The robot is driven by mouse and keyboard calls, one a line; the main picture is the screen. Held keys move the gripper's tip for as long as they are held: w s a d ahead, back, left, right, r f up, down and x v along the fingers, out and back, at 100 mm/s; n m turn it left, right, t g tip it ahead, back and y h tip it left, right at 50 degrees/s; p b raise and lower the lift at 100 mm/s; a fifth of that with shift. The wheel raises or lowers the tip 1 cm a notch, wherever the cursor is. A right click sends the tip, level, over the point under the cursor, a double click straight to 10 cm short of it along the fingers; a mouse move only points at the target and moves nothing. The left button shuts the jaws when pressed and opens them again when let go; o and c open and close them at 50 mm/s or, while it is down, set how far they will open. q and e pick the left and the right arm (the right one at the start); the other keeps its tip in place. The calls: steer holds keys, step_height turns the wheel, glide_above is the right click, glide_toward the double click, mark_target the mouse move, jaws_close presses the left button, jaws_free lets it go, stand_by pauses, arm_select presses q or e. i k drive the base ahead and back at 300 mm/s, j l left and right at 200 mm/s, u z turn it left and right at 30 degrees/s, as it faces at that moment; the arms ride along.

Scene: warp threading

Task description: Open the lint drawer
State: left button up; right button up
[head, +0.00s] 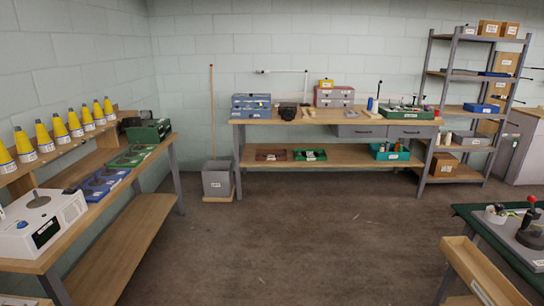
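Two grey drawers with dark handles hang under the top of the wooden back bench (270,117), toward its right end: a left drawer (349,131) and a right drawer (400,132). Both look shut, though they are small at this distance. A long open wooden tray or drawer (484,290) with a small label shows at the lower right, beside the dark green table. The labels are too small to read, so I cannot tell which one is the lint drawer. Neither of my grippers is in view.
A long wooden bench (125,255) with yellow cones (42,138) and a white machine (40,222) runs along the left. A grey bin (216,182) stands by the back wall. A shelf rack (453,108) stands back right. The dark green table (478,222) is front right. The middle floor is clear.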

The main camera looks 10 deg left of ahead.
mark_target(243, 116)
steer(key=i+j+u, duration=0.3)
steer(key=i, duration=0.45)
steer(key=i+l+u, duration=0.1)
steer(key=i+u, duration=0.15)
steer(key=i, duration=1.2)
steer(key=i+j+z, duration=0.15)
steer(key=i, duration=0.6)
steer(key=i+j+z, duration=0.2)
steer(key=i, duration=0.3)
steer(key=l, duration=0.1)
